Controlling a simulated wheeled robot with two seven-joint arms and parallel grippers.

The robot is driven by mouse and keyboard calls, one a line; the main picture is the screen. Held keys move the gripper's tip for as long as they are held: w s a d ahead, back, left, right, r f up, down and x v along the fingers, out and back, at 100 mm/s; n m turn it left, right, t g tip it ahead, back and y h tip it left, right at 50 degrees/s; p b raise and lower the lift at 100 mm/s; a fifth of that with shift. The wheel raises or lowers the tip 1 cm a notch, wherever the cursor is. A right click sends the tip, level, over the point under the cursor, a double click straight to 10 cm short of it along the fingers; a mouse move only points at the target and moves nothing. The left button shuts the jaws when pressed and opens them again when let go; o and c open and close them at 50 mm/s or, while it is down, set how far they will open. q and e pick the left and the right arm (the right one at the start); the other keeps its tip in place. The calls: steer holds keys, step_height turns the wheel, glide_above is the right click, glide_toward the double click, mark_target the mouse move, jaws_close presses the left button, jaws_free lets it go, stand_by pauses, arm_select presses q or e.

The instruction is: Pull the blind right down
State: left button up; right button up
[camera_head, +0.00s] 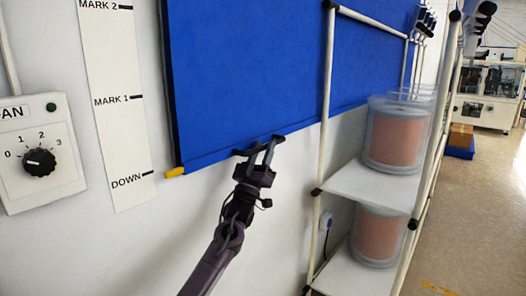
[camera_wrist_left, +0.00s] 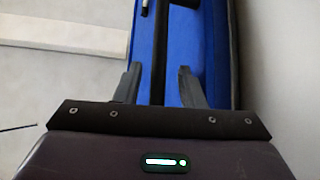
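The blue blind (camera_head: 240,75) hangs on the wall, its lower edge sloping up to the right in the head view. A yellow tip (camera_head: 174,172) marks the lower left end of its bottom edge, about level with the DOWN mark (camera_head: 147,173) on the white scale strip (camera_head: 115,90). My left gripper (camera_head: 262,147) is at the blind's bottom edge. In the left wrist view its fingers (camera_wrist_left: 160,85) stand apart, with blue blind (camera_wrist_left: 175,60) and a dark bar between and beyond them; I cannot tell whether they touch it. My right gripper is not in view.
A FAN dial box (camera_head: 40,150) is on the wall at left. A pole-framed rack (camera_head: 372,186) with clear tubs (camera_head: 395,135) stands close on the right. Open floor (camera_head: 480,220) lies beyond it, with machines at the back.

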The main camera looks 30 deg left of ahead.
arm_select(q)
steer(key=shift+s+f, duration=0.2)
steer(key=shift+f, duration=0.1)
steer(key=b+v, duration=0.1)
steer(key=v, duration=0.6)
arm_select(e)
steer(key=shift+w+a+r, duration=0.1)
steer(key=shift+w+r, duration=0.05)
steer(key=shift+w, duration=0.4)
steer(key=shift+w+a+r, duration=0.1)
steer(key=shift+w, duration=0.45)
arm_select(q)
steer(key=shift+s, duration=0.1)
